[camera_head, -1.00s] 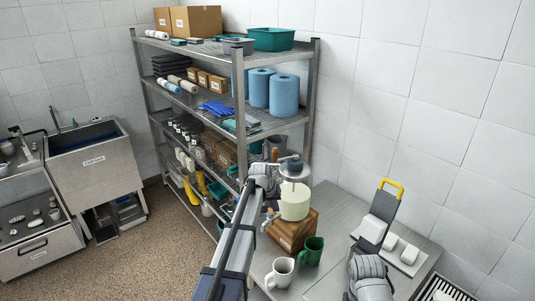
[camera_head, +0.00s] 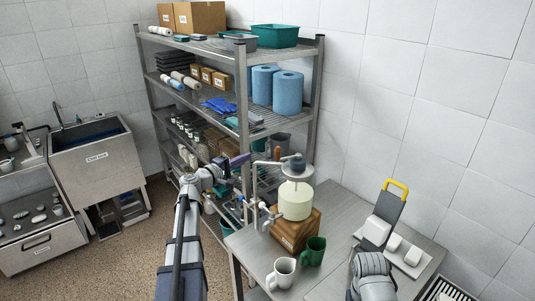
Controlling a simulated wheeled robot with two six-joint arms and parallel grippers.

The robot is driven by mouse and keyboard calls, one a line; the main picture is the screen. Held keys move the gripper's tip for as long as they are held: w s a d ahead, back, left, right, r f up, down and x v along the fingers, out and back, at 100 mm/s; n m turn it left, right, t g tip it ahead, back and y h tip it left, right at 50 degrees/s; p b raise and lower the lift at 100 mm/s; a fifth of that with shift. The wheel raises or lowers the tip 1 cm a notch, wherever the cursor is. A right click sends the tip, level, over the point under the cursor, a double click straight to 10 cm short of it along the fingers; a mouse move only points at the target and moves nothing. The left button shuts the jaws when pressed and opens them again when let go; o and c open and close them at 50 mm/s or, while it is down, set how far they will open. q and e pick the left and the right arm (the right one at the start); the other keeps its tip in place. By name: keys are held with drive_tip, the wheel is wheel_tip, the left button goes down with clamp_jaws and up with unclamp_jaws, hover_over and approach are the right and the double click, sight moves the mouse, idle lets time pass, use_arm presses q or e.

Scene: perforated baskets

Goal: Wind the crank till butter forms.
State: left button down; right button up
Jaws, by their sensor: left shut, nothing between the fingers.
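The churn stands on the table at the centre, with a pale cream drum (camera_head: 295,201) on a wooden block (camera_head: 296,232). A grey disc (camera_head: 297,170) and a dark cap sit above the drum. The crank (camera_head: 266,163) seems to reach left from the cap, with a small brown upright grip (camera_head: 277,153) near it, against the shelf clutter. My left gripper (camera_head: 240,160) is left of the churn top, shut and empty, apart from the grip as far as I can see. My right arm shows at the bottom right; its gripper is out of view. No butter is visible.
A tray (camera_head: 412,263) with white blocks and a yellow-handled board (camera_head: 382,218) lie to the right. A loaded metal shelf (camera_head: 241,95) stands close behind.

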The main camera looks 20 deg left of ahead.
use_arm(q)
drive_tip(key=x, duration=1)
drive_tip(key=s+d, duration=0.2)
drive_tip(key=d, duration=0.1)
drive_tip(key=shift+s+d+r, duration=0.1)
drive_tip(key=shift+s+r, duration=0.1)
drive_tip(key=shift+s, duration=0.1)
drive_tip(key=shift+s+d+n+y, duration=0.25)
drive_tip(key=shift+n+y, duration=0.05)
drive_tip(key=shift+y, duration=0.2)
